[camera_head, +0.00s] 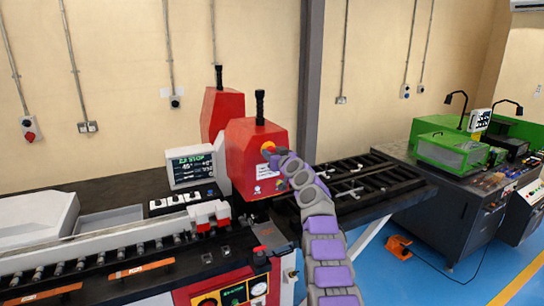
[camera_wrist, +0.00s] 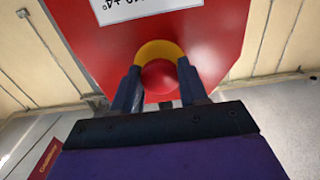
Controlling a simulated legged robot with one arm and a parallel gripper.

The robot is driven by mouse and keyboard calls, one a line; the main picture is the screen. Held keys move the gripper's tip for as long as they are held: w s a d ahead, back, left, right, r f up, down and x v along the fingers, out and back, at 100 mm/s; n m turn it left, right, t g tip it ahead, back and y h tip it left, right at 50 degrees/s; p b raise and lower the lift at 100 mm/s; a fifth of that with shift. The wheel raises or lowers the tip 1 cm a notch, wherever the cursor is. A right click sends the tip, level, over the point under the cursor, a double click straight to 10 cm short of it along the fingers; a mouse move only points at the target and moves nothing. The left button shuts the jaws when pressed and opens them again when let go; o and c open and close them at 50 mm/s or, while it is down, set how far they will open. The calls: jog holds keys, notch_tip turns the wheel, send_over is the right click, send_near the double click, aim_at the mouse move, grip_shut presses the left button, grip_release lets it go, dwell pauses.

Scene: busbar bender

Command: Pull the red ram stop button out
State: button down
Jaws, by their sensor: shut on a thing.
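The red ram stop button (camera_wrist: 160,78) sits on a yellow ring (camera_wrist: 160,49) on the red ram housing (camera_wrist: 215,30) in the wrist view. My gripper (camera_wrist: 160,90) has one finger on each side of the button and is shut on it. In the head view the red housing (camera_head: 245,150) stands upright at the middle, and the yellow ring (camera_head: 267,146) shows on its face. My gripper (camera_head: 278,157) reaches that face from the lower right and hides most of the button.
A screen (camera_head: 190,167) stands left of the housing. A roller bed (camera_head: 110,255) runs along the front left. A black slatted table (camera_head: 370,180) extends to the right. A green machine (camera_head: 455,145) stands farther right. Blue floor (camera_head: 415,285) is open at the lower right.

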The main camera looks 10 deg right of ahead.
jog(key=shift+s+d+f+b, duration=0.1)
jog(key=shift+f+b, duration=0.05)
jog(key=shift+b, duration=0.3)
jog(key=shift+s+d+b, duration=0.1)
jog(key=shift+s+b, duration=0.25)
jog(key=shift+b, duration=0.85)
jog(key=c, duration=0.8)
grip_release()
jog(key=shift+s+d, duration=0.1)
jog(key=shift+s, duration=0.05)
jog(key=shift+o, duration=1.2)
jog(key=shift+s+b, duration=0.2)
jog(key=shift+b, duration=0.5)
